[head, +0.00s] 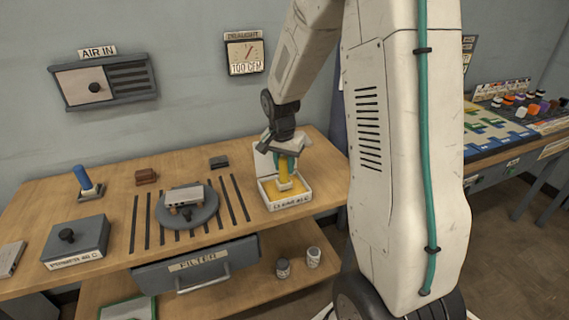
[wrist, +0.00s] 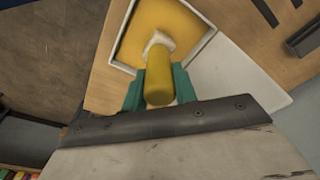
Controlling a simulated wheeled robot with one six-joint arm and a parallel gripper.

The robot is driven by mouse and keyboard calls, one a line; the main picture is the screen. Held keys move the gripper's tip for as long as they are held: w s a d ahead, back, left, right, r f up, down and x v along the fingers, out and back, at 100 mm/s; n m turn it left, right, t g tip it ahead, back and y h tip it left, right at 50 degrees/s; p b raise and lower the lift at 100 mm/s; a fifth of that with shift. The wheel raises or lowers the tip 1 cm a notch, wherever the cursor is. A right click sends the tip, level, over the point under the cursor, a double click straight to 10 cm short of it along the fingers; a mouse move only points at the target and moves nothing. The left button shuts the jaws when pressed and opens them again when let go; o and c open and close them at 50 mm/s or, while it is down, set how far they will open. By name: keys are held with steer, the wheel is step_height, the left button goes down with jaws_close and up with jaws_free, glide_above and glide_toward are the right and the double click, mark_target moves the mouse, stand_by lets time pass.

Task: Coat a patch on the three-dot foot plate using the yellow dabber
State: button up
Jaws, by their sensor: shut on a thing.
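My gripper (head: 285,156) is shut on the yellow dabber (head: 285,173), with green fingers either side of its handle. In the wrist view the dabber (wrist: 160,82) is gripped between the green fingers (wrist: 157,88). Its pale head is at the yellow pad of an open white box (head: 288,204); the pad (wrist: 190,30) shows inside the box rim in the wrist view. I cannot tell how firmly the head touches the pad. A grey round plate (head: 205,214) on the bench carries a light block (head: 184,196). I cannot make out three dots on any plate.
A blue-handled tool (head: 82,177) stands at the back left of the bench. A dark box with a knob (head: 76,242) is at the front left. Small brown (head: 146,176) and dark (head: 219,162) blocks lie behind the plate. Dark slots run across the bench beside the plate. Two jars stand on the lower shelf.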

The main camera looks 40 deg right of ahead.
steer(key=shift+f, duration=0.5)
stand_by(1.1)
steer(key=shift+r, duration=0.1)
steer(key=shift+r, duration=3.45)
